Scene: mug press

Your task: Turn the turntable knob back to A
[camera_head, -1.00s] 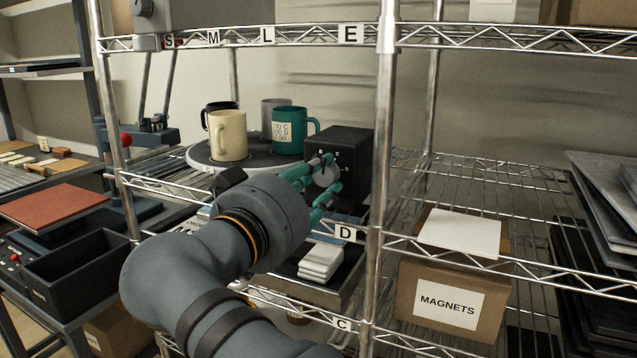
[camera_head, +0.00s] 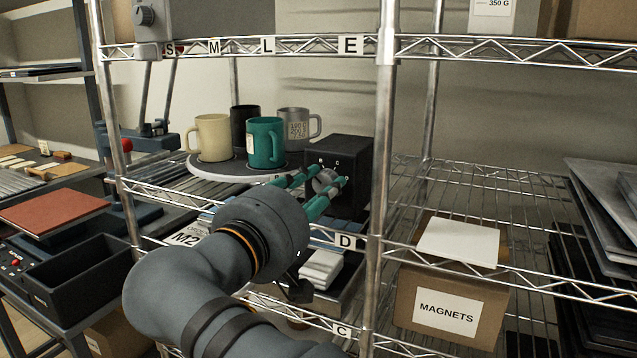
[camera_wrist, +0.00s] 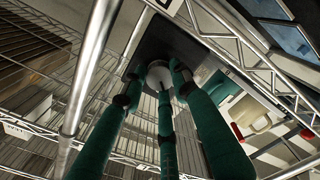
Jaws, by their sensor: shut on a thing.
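The round grey knob (camera_head: 325,181) is on the front of a black box (camera_head: 350,160) on the middle shelf. Small white letters ring it; B and C are readable, but the knob's pointing direction is not clear. My gripper (camera_head: 324,184) has its teal fingers closed around the knob. The wrist view shows the knob (camera_wrist: 158,75) between the fingertips. The turntable (camera_head: 228,175) is left of the box and carries a cream mug (camera_head: 212,138), a black mug (camera_head: 240,122), a teal mug (camera_head: 264,142) and a grey mug (camera_head: 293,125).
A metal shelf post (camera_head: 382,150) stands just right of the black box. The shelf's front rail with a D label (camera_head: 345,241) runs below my gripper. A MAGNETS carton (camera_head: 450,300) is at lower right.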

